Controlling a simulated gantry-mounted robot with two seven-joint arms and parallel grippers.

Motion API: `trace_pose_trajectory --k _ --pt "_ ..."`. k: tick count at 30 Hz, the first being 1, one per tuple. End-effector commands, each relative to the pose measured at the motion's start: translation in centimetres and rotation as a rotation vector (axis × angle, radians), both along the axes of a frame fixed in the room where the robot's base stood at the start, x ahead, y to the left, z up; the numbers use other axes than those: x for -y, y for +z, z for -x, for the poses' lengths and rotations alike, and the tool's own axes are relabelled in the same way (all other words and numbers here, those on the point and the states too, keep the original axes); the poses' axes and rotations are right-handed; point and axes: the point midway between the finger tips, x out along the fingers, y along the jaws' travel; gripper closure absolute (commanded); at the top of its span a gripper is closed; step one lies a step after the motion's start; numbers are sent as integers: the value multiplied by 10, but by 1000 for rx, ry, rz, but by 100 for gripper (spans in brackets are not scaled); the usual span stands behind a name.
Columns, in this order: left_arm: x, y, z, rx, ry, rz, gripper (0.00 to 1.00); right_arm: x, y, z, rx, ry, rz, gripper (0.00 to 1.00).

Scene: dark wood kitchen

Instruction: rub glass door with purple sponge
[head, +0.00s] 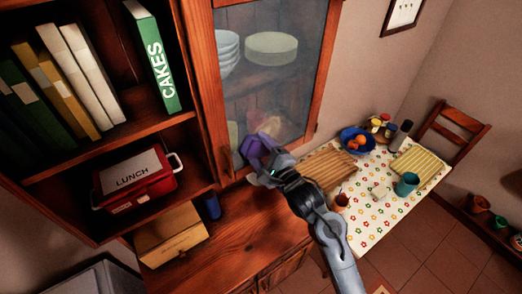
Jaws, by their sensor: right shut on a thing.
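The glass door (262,85) is a wood-framed pane on the cabinet at top centre. White bowls and a round pale dish show behind the pane, and it looks hazy. My right gripper (262,160) is at the lower part of the door, shut on the purple sponge (252,148). The sponge is at the lower left of the pane; whether it touches the glass I cannot tell. The gripper hides part of the sponge and the door's lower edge. My left gripper is out of view.
The wooden counter (245,235) below the door is mostly bare, with a dark blue cup (211,206) at its left. Open shelves with books and a red lunch box (136,180) stand left. A set table (375,222) is at right.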

Motion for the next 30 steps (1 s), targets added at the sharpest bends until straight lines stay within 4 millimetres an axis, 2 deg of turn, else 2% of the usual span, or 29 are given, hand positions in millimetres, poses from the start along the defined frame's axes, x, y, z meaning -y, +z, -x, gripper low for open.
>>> trace_pose_trajectory --k 17,30 --pt "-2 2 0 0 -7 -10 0 -2 1 -8 0 -1 1 72" --pt "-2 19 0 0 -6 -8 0 22 2 -23 0 -1 0 72"
